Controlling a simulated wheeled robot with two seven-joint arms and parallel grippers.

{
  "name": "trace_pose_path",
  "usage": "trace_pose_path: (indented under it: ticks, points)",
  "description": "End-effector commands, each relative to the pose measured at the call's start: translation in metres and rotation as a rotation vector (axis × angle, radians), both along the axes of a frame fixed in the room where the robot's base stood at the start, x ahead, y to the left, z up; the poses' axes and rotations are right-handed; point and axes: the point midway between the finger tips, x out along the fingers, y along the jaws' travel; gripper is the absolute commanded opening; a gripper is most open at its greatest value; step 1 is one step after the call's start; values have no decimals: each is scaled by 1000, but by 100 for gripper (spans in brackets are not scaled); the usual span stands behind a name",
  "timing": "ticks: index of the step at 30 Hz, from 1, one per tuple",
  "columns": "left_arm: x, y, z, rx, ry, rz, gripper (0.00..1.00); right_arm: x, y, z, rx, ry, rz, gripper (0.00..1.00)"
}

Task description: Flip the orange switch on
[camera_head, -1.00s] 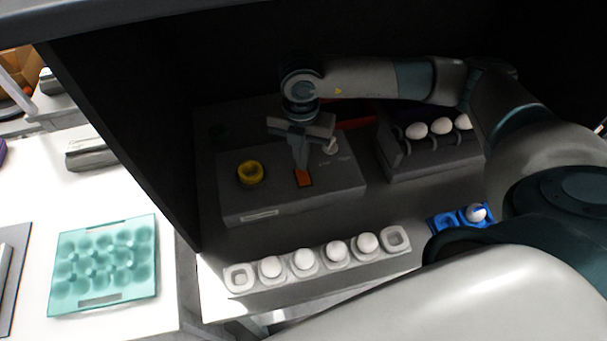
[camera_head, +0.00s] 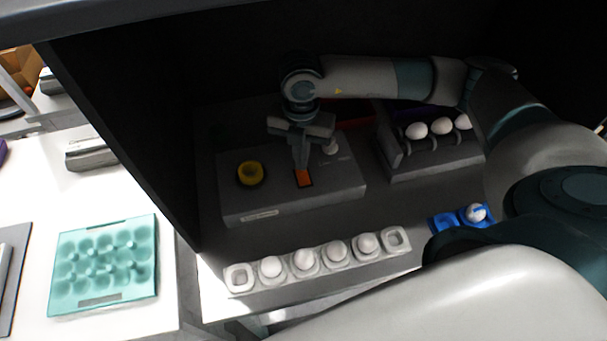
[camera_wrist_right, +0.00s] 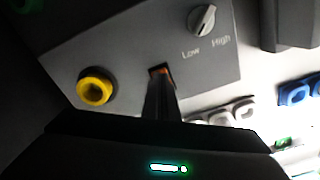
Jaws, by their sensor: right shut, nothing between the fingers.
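The orange switch (camera_head: 304,178) sits on top of a grey control box (camera_head: 240,208), between a yellow ring-shaped button (camera_head: 250,173) and a knob (camera_head: 330,147). My right gripper (camera_head: 302,166) is shut and empty, pointing down with its fingertips at the back edge of the switch. In the right wrist view, the fingers (camera_wrist_right: 161,95) cover most of the switch, and only a bit of orange (camera_wrist_right: 158,71) shows past the tips. I cannot tell whether the tips press on it. My left gripper is not in view.
A white egg tray (camera_head: 320,262) stands in front of the box. A grey rack (camera_head: 415,170) with eggs is behind right, and a blue holder (camera_head: 447,222) with an egg is at right. A teal egg tray (camera_head: 105,298) lies on the left table. A dark wall (camera_head: 130,130) stands left of the box.

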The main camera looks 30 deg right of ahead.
Motion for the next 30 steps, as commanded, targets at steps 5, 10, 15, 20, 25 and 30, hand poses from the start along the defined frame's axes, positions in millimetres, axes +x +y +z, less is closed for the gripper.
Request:
trace_pose_path:
  ticks: [5,10,15,20,25,30]
  points:
    - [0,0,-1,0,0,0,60,0,0,-2,0,0,0,0]
    - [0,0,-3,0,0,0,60,0,0,-4,0,0,0,0]
    - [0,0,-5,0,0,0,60,0,0,-6,0,0,0,0]
    - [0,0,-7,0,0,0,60,0,0,-8,0,0,0,0]
    - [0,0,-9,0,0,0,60,0,0,-10,0,0,0,0]
    - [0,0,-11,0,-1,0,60,0,0,-12,0,0,0,0]
